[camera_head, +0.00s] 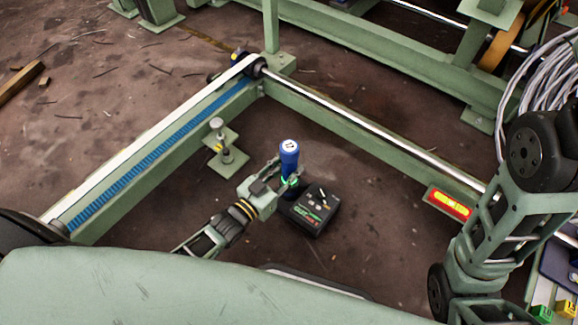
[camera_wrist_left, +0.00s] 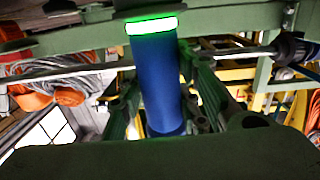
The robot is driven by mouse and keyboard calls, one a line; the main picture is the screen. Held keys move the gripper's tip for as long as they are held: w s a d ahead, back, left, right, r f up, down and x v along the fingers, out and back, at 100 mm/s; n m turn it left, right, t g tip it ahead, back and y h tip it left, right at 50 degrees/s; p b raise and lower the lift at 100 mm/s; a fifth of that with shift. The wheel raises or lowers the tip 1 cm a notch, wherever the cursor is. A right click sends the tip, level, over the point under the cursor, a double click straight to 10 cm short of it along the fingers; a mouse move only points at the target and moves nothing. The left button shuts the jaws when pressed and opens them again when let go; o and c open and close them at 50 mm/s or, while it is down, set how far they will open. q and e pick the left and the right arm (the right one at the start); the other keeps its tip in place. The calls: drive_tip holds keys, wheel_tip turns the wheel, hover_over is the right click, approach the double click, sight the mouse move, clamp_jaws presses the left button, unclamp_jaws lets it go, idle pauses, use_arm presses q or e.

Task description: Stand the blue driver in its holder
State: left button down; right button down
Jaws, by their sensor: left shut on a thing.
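The blue driver (camera_head: 289,157) stands roughly upright in the head view, with a pale end cap on top. My left gripper (camera_head: 287,182) is shut on it, around its lower part. In the left wrist view the blue driver (camera_wrist_left: 156,85) shows a bright green band at one end and lies between the fingers of my left gripper (camera_wrist_left: 165,105). A black box with lettering and small items on top (camera_head: 315,208), likely the holder, sits just below and right of the driver. Whether the driver's lower end touches the box is hidden. My right gripper is out of view.
Green beams frame the area, one with a blue toothed strip (camera_head: 160,150) at left, one with a shiny rod (camera_head: 370,125) behind. A small green post stand (camera_head: 228,158) is left of the driver. Bare brown floor lies right of the box.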

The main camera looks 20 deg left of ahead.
use_arm(q)
drive_tip(key=shift+w+r, duration=0.1)
drive_tip(key=c, duration=1.2)
unclamp_jaws()
